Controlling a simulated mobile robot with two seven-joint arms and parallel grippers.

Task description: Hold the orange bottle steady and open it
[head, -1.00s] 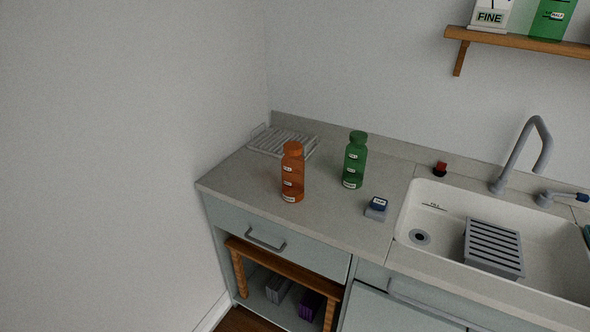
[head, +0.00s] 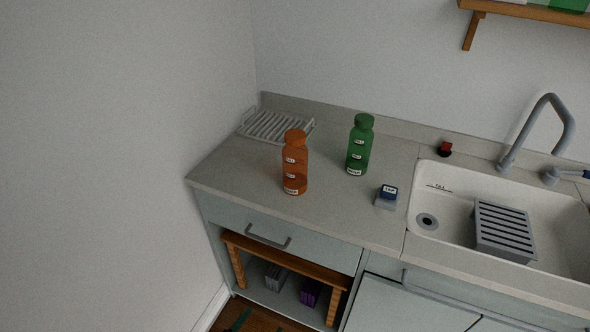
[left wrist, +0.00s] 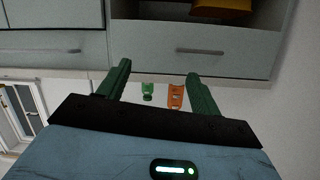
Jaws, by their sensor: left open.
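The orange bottle (head: 294,165) stands upright on the grey counter, its orange cap on top. It also shows small in the left wrist view (left wrist: 175,97), beyond my left gripper and near its right finger. My left gripper (left wrist: 158,70) has two dark green fingers spread wide with nothing between them. In the head view only its finger ends (head: 254,322) show, low at the bottom edge, below the counter and well away from the bottle. My right gripper is in neither view.
A green bottle (head: 360,147) stands right of the orange one. A small blue-topped block (head: 387,197) lies near the sink (head: 452,210). A wire rack (head: 275,127) is behind, by the wall. The counter in front of the orange bottle (head: 260,200) is clear.

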